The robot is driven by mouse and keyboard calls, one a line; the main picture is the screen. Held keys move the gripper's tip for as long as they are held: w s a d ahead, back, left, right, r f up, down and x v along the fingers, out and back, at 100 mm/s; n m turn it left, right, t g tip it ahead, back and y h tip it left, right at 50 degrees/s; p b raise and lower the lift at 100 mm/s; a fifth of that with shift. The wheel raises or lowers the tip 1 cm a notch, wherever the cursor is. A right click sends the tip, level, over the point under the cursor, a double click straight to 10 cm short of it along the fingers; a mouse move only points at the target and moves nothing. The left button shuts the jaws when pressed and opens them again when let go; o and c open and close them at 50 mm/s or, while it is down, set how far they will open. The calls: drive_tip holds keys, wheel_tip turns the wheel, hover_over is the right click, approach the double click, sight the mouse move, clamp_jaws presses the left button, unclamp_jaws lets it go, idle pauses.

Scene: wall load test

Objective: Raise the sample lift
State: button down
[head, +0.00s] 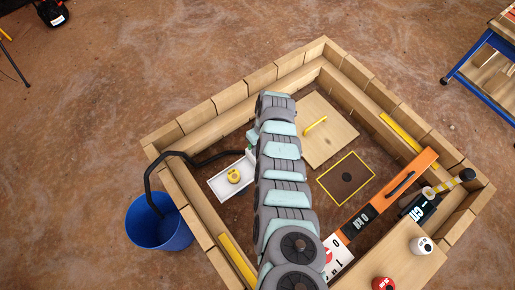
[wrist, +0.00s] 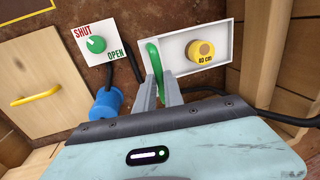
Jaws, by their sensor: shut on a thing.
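In the wrist view my gripper (wrist: 160,80) is shut on an upright green handle (wrist: 154,54) at the left end of a white tray (wrist: 222,30). A yellow round piece (wrist: 201,50) marked "80 cm" sits in that tray, to the right of the handle. The tray (head: 216,187) and the yellow piece (head: 234,176) also show in the head view, just left of my arm. My arm hides the gripper there. Which part is the sample lift is not labelled.
A white SHUT/OPEN panel with a green knob (wrist: 96,44) and a blue cylinder (wrist: 107,102) are left of my gripper. A blue bucket (head: 160,235) with a black hose stands outside.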

wheel_tip(320, 180, up, 11)
drive_tip(key=p, duration=0.7)
drive_tip(key=shift+p, duration=0.35)
drive_tip(key=c, duration=1.5)
unclamp_jaws()
drive_tip(key=shift+f, duration=0.1)
drive_tip(key=shift+o, duration=0.2)
wheel_tip(320, 180, up, 11)
drive_tip(key=w+d, duration=0.1)
drive_tip(key=shift+w+d+f+p, duration=0.15)
drive_tip(key=shift+d+f+p, duration=0.05)
drive_tip(key=shift+d+p, duration=0.15)
